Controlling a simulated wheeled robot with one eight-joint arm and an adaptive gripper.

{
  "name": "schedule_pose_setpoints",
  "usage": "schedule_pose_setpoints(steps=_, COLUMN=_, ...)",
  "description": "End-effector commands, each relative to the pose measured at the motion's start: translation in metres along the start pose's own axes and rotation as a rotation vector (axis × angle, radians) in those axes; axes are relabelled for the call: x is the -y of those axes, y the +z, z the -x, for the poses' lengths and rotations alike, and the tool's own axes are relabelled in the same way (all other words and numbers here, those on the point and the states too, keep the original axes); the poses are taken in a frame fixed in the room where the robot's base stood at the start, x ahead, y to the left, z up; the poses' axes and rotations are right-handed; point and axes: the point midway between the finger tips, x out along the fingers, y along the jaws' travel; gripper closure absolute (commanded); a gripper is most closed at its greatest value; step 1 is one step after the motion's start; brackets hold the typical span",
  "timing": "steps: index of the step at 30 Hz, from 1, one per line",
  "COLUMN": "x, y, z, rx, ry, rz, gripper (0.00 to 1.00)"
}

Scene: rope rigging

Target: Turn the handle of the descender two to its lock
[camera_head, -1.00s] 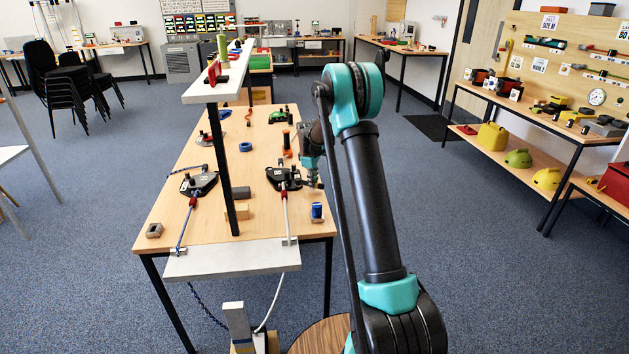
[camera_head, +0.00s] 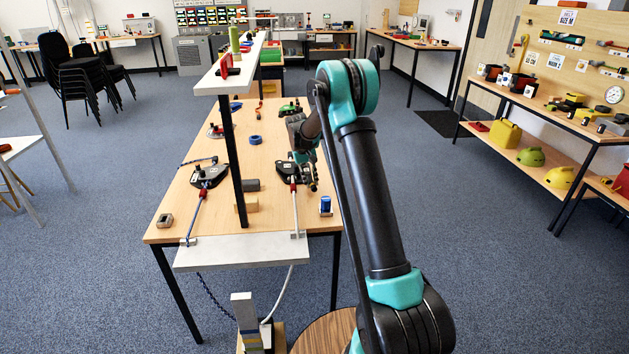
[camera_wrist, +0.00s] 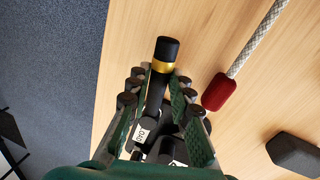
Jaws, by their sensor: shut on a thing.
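Two dark descenders lie on the wooden table. The right one (camera_head: 284,171) has a white rope running toward the table's front edge. The left one (camera_head: 209,176) has a blue rope. My gripper (camera_head: 308,184) is at the right descender, partly covering it. In the wrist view, my gripper (camera_wrist: 158,82) has its green fingers on both sides of a black handle (camera_wrist: 166,50) with a gold band, and is shut on it. A white label (camera_wrist: 143,133) shows between the fingers; the body below is mostly hidden.
The white rope (camera_wrist: 254,38) ends in a red sleeve (camera_wrist: 220,91) just right of the fingers. A black post (camera_head: 234,150) with a white shelf on top stands between the descenders. A grey block, a wooden block and a blue item (camera_head: 325,205) lie near.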

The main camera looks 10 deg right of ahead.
Motion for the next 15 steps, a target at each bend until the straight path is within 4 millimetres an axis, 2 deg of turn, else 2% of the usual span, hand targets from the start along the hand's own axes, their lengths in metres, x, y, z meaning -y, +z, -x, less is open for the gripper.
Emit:
schedule_pose_setpoints(steps=6, x=0.0073, y=-0.0019, z=0.0017, rx=0.019, ry=0.000, rz=-0.099, gripper=1.00)
schedule_pose_setpoints(steps=15, x=0.0111, y=-0.0023, z=0.0025, rx=0.030, ry=0.000, rz=-0.155, gripper=1.00)
